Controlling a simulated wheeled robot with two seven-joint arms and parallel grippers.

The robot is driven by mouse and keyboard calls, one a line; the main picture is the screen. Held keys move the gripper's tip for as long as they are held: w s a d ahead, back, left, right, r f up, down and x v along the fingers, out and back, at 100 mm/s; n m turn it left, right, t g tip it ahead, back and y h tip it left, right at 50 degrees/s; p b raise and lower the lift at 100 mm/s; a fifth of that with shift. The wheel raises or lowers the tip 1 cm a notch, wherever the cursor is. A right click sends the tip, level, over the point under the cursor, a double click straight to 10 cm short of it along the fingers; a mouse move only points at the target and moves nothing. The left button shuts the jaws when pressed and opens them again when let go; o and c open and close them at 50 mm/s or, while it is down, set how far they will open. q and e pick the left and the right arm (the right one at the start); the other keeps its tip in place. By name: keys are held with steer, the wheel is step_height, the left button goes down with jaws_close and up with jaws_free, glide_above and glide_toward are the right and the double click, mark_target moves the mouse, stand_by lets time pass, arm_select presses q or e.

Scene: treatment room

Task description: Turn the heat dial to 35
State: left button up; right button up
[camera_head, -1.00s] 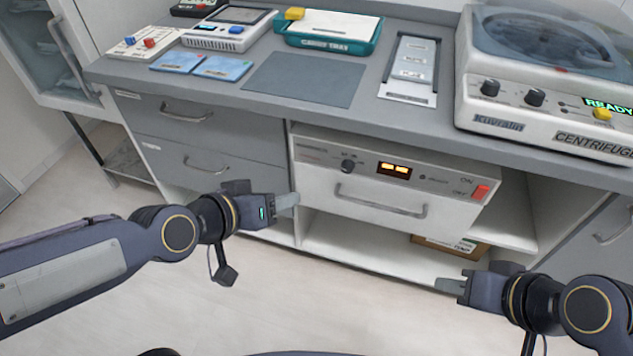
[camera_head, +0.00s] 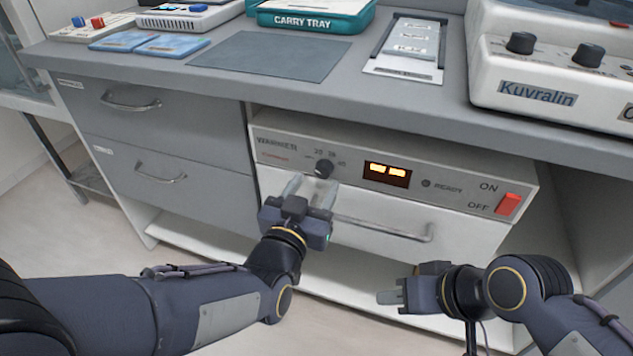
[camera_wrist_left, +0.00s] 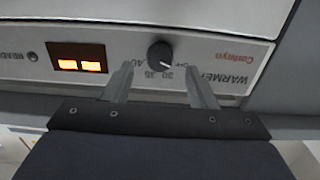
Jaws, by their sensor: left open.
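The heat dial (camera_head: 324,168) is a small black knob on the front panel of the white warmer (camera_head: 470,190), with printed numbers around it. In the left wrist view the dial (camera_wrist_left: 160,55) appears upside down, with a pale pointer mark I cannot match surely to a number. My left gripper (camera_head: 311,187) is open just in front of and slightly below the dial. In the wrist view its fingers (camera_wrist_left: 158,75) lie to either side of the dial's lower edge, apparently not touching it. My right gripper (camera_head: 390,297) hangs low in front of the warmer; its opening is unclear.
A lit orange display (camera_head: 387,173) and a red switch (camera_head: 508,204) are on the same panel. The warmer's drawer handle (camera_head: 385,229) runs below the dial. The counter edge (camera_head: 300,100) overhangs above. A centrifuge (camera_head: 540,75) stands on the counter at right.

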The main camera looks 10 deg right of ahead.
mark_target(322, 174)
arm_select(q)
steer(key=shift+x, duration=1.5)
steer(key=c, duration=1)
